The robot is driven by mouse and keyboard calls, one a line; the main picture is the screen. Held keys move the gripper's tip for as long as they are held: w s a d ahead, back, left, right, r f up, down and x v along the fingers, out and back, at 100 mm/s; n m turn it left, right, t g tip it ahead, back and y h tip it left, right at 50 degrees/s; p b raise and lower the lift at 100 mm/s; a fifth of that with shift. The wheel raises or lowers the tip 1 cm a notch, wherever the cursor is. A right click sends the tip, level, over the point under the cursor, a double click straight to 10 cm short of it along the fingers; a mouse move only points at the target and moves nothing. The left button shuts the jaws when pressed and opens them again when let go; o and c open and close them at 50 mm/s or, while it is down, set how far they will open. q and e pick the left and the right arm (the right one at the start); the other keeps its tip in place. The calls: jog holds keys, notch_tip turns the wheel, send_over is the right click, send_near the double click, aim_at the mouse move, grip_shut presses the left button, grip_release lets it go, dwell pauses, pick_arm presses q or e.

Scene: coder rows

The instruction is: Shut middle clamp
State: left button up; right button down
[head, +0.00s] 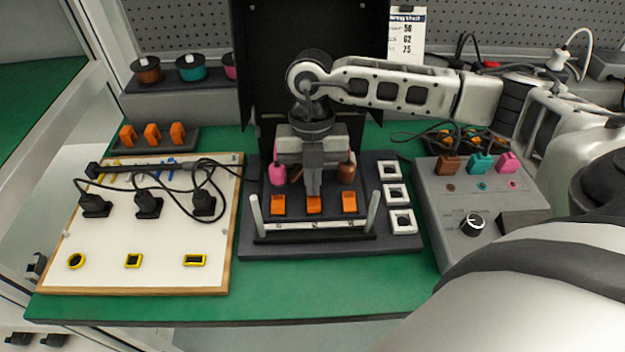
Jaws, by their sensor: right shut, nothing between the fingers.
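Three orange clamps sit in a row at the front of a dark fixture (345,236): the left clamp (278,206), the middle clamp (314,206) and the right clamp (349,204). All three look much alike; I cannot tell how far the middle one is closed. My right gripper (313,188) points down, shut and empty, directly behind and above the middle clamp. Its fingertips overlap the clamp's top edge in the head view, and I cannot tell whether they touch. The gripper hides the fixture's centre. My left gripper is not in view.
Two pale upright posts (256,214) (372,212) flank the clamps. Pink and brown parts stand behind them. A white board (130,235) with black plugs and cables lies left. White square frames (396,194) and a grey control box (465,235) are right. Green table is clear in front.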

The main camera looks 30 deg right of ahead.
jog(key=shift+s+a+r, duration=0.1)
jog(key=shift+s, duration=0.1)
jog(key=shift+s+a+r+p, duration=0.15)
jog(key=shift+s+a+p, duration=0.15)
jog(key=shift+s+p, duration=0.2)
dwell(0.3)
jog(key=shift+w+r, duration=0.1)
jog(key=shift+r, duration=0.15)
notch_tip(320, 180, up, 15)
jog(key=w+d, duration=0.1)
jog(key=w, duration=0.1)
jog(key=shift+w+d+b, duration=0.2)
jog(key=shift+d+b, duration=0.05)
jog(key=shift+b, duration=0.15)
